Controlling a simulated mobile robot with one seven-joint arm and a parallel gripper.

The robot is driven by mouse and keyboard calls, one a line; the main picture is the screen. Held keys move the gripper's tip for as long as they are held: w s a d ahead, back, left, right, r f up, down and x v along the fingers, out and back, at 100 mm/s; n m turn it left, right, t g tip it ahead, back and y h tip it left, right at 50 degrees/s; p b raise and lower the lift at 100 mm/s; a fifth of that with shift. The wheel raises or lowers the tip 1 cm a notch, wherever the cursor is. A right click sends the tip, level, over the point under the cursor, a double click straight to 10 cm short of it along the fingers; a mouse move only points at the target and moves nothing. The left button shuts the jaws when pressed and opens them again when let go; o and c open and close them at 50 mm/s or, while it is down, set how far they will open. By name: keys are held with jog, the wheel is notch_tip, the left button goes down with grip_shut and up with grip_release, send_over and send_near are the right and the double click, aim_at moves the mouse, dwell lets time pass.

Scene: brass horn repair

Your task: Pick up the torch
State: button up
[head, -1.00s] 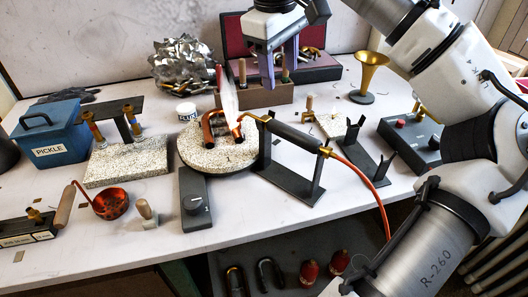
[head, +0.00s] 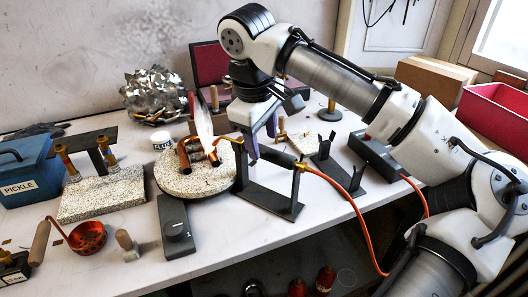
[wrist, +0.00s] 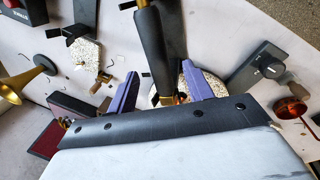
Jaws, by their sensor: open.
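The torch (head: 280,158) has a dark handle, brass fittings and an orange hose. It lies across a dark metal stand (head: 272,200), with its brass nozzle pointing left toward a flame over the round soldering board (head: 190,187). My gripper (head: 262,142) is open, its purple fingers pointing down at the torch handle and hiding part of it. In the wrist view the torch (wrist: 162,45) runs between the two spread fingers of my gripper (wrist: 160,88). I cannot tell whether either finger touches the handle.
A tall flame (head: 203,115) burns just left of my gripper. A foot control (head: 176,222) stands in front of the board. An empty forked stand (head: 334,170) is right of the torch. The orange hose (head: 345,195) loops over the table's front edge.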

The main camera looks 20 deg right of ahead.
aim_at(266, 148)
jog(key=f, duration=0.2)
jog(key=d+f, duration=0.1)
jog(key=f, duration=0.1)
jog(key=shift+w+f, duration=0.1)
jog(key=shift+f, duration=0.15)
jog(key=c, duration=0.9)
jog(key=shift+c, duration=0.7)
jog(key=shift+r, duration=0.15)
